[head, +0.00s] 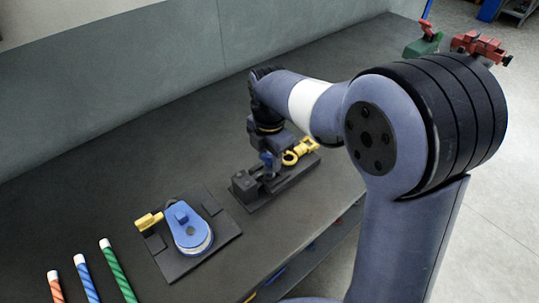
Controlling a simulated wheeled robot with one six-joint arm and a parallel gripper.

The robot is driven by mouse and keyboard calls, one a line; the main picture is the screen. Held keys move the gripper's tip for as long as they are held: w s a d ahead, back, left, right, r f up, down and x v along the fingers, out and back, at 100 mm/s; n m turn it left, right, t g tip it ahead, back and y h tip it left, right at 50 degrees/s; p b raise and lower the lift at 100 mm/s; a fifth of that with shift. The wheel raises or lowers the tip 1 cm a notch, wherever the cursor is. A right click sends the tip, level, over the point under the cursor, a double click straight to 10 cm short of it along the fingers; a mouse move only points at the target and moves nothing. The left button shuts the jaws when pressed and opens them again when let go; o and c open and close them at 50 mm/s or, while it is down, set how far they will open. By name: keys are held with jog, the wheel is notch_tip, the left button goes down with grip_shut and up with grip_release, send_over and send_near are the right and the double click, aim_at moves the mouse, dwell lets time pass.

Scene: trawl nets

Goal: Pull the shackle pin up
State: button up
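A black fixture block (243,187) stands on the dark bench in the middle of the head view. A yellow, ring-like shackle part (301,151) sits at its right end. A small blue upright piece (267,160) rises from the middle of the fixture; it may be the shackle pin, but it is too small to be sure. My gripper (268,150) points down right over this blue piece. Its fingers are small and partly hidden by the wrist, so I cannot tell whether they touch or hold the piece.
A blue pulley-like block with a yellow handle (187,228) lies on a black plate (226,241) at front left. Striped rods in orange, blue and green (118,272) lie at the lower left. Green and red clamps (424,44) stand at the far right. The bench's back left is clear.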

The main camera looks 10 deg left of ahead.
grip_shut()
jog(key=shift+r+p, duration=1.4)
jog(key=shift+r, duration=0.4)
jog(key=shift+w, duration=0.1)
jog(key=shift+o, duration=0.7)
grip_release()
notch_tip(320, 180, up, 11)
notch_tip(320, 180, down, 14)
jog(key=shift+f+b, duration=0.1)
jog(key=shift+b, duration=1.1)
